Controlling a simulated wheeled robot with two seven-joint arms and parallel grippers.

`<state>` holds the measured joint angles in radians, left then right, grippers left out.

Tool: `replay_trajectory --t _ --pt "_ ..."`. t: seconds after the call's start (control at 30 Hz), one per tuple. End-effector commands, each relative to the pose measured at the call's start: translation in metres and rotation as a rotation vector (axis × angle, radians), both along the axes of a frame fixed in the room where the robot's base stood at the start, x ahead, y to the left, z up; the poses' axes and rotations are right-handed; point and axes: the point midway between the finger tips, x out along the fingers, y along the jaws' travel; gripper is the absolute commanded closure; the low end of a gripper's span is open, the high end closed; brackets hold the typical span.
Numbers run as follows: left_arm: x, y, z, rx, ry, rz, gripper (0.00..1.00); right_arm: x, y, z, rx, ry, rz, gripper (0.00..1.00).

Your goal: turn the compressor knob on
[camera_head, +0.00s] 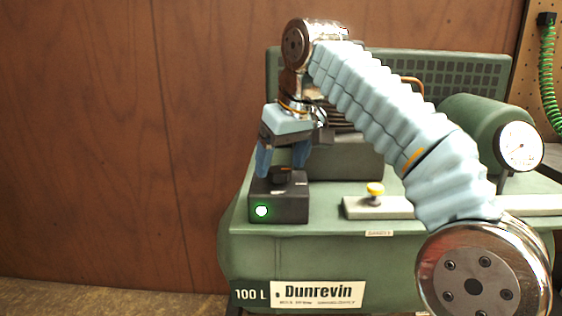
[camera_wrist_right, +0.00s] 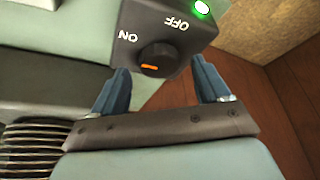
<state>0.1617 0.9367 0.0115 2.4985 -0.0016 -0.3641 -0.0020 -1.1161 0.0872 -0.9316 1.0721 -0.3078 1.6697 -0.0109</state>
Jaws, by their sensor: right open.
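The compressor (camera_head: 330,255) is a green machine with a Dunrevin label. A black switch box (camera_head: 290,208) sits on its left top edge and shows a lit green lamp (camera_head: 261,211). The round black knob (camera_wrist_right: 156,57) with an orange mark is on the box, between the printed words ON and OFF; its dark shape also shows in the head view (camera_head: 281,175). My right gripper (camera_head: 282,172) points down over the box, its blue fingers open on either side of the knob. In the wrist view the fingers (camera_wrist_right: 160,82) appear apart from the knob. My left gripper is not in view.
A yellow knob (camera_head: 375,189) on a pale block stands right of the box. A pressure gauge (camera_head: 519,147) and green tank are farther right. A wooden wall (camera_head: 100,140) stands behind and to the left. A green coiled hose (camera_head: 548,75) hangs at the right.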

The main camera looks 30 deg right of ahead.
Motion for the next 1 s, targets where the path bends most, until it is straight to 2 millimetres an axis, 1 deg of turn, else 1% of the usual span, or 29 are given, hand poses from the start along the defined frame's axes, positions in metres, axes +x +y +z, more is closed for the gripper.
replay_trajectory --t 0.03,0.3,0.4,0.5,0.67,1.0 --pt "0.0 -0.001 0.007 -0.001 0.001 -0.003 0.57 -0.003 0.0 0.013 0.0 -0.002 0.0 0.24" --pt "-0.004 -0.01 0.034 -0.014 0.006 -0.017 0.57 -0.029 -0.002 0.077 0.001 -0.002 -0.002 0.24" --pt "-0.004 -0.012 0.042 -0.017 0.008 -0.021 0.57 -0.037 -0.002 0.095 0.001 -0.003 -0.001 0.24" --pt "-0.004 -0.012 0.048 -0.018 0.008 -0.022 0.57 -0.042 -0.003 0.107 0.0 -0.001 0.0 0.24" --pt "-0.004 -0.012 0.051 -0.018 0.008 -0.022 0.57 -0.047 -0.003 0.115 0.0 0.0 0.0 0.24" --pt "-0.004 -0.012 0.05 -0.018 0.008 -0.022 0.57 -0.047 -0.003 0.115 0.001 0.0 0.0 0.24"
